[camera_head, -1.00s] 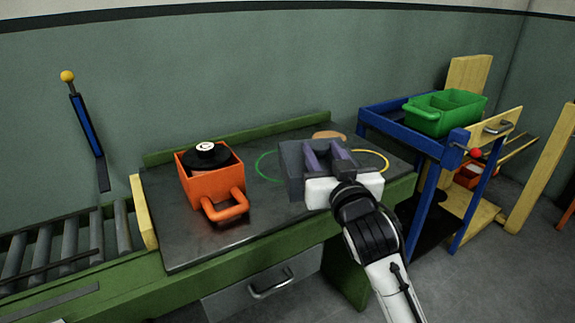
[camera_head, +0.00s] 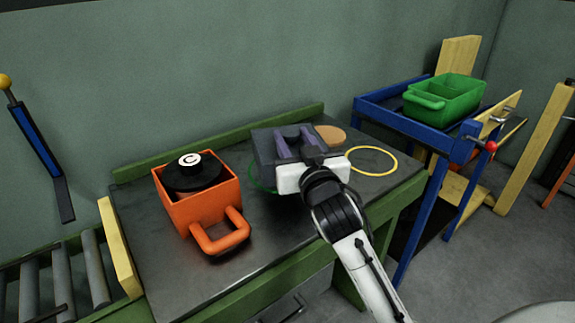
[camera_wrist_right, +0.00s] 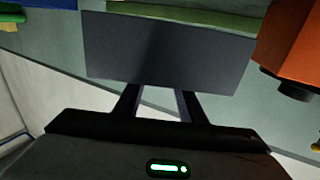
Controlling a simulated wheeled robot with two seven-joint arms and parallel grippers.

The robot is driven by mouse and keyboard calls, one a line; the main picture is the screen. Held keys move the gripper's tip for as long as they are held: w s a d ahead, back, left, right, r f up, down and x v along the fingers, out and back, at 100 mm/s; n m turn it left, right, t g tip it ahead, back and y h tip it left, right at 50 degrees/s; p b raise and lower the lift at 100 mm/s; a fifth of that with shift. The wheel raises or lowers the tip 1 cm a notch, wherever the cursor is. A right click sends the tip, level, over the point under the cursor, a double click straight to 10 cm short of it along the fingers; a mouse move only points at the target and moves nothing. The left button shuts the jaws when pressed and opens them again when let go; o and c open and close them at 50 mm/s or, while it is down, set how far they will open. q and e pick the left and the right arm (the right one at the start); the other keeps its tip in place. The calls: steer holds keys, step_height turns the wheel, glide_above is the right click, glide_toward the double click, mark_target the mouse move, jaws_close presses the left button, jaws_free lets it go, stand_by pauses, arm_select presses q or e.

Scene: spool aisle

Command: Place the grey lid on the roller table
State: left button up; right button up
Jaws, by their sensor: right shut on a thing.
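My right gripper (camera_head: 299,147) is shut on a dark grey slab-like thing, which looks like the grey lid (camera_head: 265,150). It is over the right part of the dark bench top; I cannot tell how high. In the right wrist view the lid (camera_wrist_right: 168,48) is a flat grey panel at the ends of the fingers (camera_wrist_right: 157,101). The roller table (camera_head: 64,283) is at the lower left in the head view, partly cut off by the frame, with grey rollers and a yellow end board (camera_head: 119,248). My left gripper is not in view.
An orange box (camera_head: 202,208) with a handle and a black round knobbed piece (camera_head: 192,173) stands between the lid and the rollers. A yellow ring (camera_head: 372,160), a green ring (camera_head: 259,181) and a tan disc (camera_head: 331,134) lie on the bench. A blue stand (camera_head: 400,122) holds a green bin (camera_head: 444,99).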

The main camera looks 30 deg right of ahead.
steer(key=shift+f+b, duration=0.7)
steer(key=shift+f, duration=2.35)
steer(key=shift+f, duration=0.15)
steer(key=o, duration=1)
steer(key=shift+o, duration=0.2)
steer(key=shift+r, duration=0.25)
steer(key=v, duration=0.7)
steer(key=shift+s+a, duration=0.1)
steer(key=shift+s, duration=0.2)
